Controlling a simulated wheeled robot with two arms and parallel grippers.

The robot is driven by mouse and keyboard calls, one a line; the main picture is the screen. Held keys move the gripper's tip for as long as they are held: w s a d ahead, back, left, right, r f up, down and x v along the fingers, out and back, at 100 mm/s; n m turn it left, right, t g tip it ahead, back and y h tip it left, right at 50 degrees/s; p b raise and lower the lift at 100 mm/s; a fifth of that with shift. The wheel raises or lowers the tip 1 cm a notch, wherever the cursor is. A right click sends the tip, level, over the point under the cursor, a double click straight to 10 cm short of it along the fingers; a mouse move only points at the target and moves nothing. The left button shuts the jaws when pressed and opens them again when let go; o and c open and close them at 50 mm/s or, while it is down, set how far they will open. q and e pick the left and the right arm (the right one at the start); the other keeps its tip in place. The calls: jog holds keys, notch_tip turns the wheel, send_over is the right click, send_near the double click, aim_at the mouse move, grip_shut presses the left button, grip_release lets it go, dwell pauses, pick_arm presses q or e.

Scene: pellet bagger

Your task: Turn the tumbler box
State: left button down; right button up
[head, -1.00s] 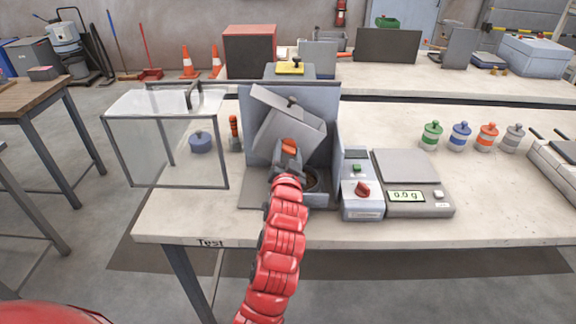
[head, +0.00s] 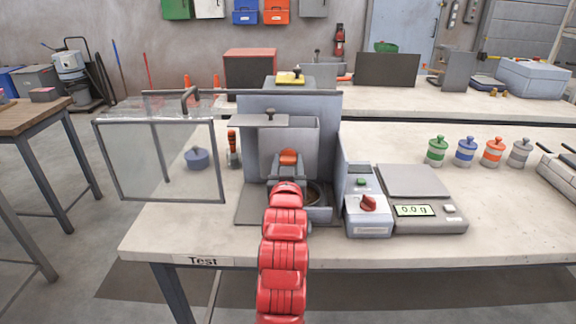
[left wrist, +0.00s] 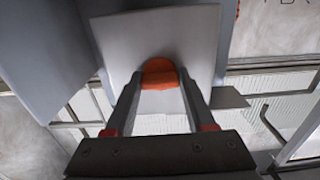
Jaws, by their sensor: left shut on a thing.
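The tumbler box (head: 290,133) is a grey box in front of the upright grey back panel (head: 329,103) of the machine on the bench. It stands about level, with a flat plate (head: 258,121) with a dark knob at its top, jutting left. An orange handle (head: 288,157) is on its front face. My left gripper (head: 288,170) is shut on this handle. In the left wrist view the orange handle (left wrist: 160,73) sits between the fingertips against the pale box face (left wrist: 125,38). A round container (head: 315,193) is partly hidden behind my left arm. My right gripper is out of view.
A clear-walled guard (head: 160,160) stands open at left, with a blue-grey lidded pot (head: 197,158) behind it. A control box (head: 368,215) with a red knob and a scale (head: 425,210) reading 0.0 g stand at right. Several coloured jars (head: 465,151) are farther right.

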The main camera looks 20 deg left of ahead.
pick_arm(q)
jog(key=shift+c, duration=1.2)
grip_release()
jog(key=v, duration=0.5)
jog(key=shift+s+d, duration=0.15)
jog(key=shift+s, duration=0.1)
jog(key=p+v, duration=1.1)
jog(key=p, duration=0.6)
jog(key=shift+s, duration=0.4)
jog(key=shift+d, duration=0.1)
